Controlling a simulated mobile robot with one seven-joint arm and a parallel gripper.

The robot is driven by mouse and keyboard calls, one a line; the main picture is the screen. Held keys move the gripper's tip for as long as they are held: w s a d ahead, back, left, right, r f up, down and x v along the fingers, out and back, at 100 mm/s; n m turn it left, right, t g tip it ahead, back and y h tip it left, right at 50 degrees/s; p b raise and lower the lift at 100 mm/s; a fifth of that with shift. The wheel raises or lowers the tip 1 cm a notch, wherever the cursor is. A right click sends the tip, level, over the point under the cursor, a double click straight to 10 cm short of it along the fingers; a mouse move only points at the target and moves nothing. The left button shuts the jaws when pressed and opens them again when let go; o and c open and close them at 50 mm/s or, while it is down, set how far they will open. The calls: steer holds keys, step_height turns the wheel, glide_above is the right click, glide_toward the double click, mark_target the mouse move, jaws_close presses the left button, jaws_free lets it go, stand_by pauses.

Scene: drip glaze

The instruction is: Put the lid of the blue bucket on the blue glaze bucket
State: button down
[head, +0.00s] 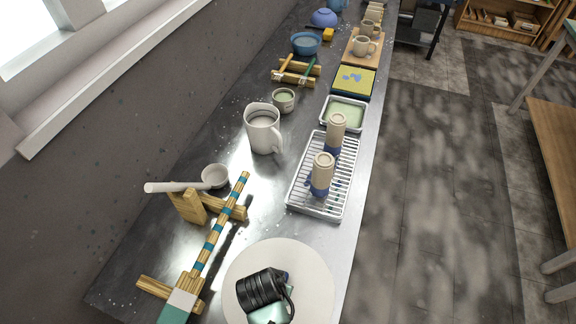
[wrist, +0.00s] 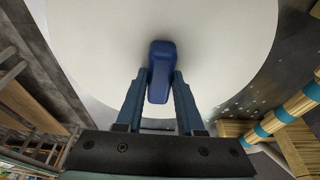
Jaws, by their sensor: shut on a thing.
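A large round off-white lid (head: 312,265) with a blue handle shows at the bottom of the head view. In the wrist view the lid (wrist: 90,50) fills the upper part, and its blue handle (wrist: 161,58) stands in the middle. My gripper (wrist: 159,85) is shut on this handle, one finger on each side. In the head view my gripper (head: 264,290) is seen from above over the lid and hides most of the handle. I cannot make out a blue glaze bucket; the lid hides what is under it. I cannot tell whether the lid is raised or resting.
A wire rack (head: 300,190) with two bottles, a white pitcher (head: 263,130) and a blue bowl (head: 305,43) stand farther back. Open floor lies right of the metal counter.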

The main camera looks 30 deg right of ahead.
steer(key=shift+r, duration=0.1)
stand_by(0.3)
steer(key=shift+r+p, duration=0.75)
steer(key=shift+p, duration=0.15)
steer(key=shift+r+p, duration=0.3)
step_height(320, 180, up, 5)
steer(key=p, duration=0.5)
steer(key=shift+f, duration=0.1)
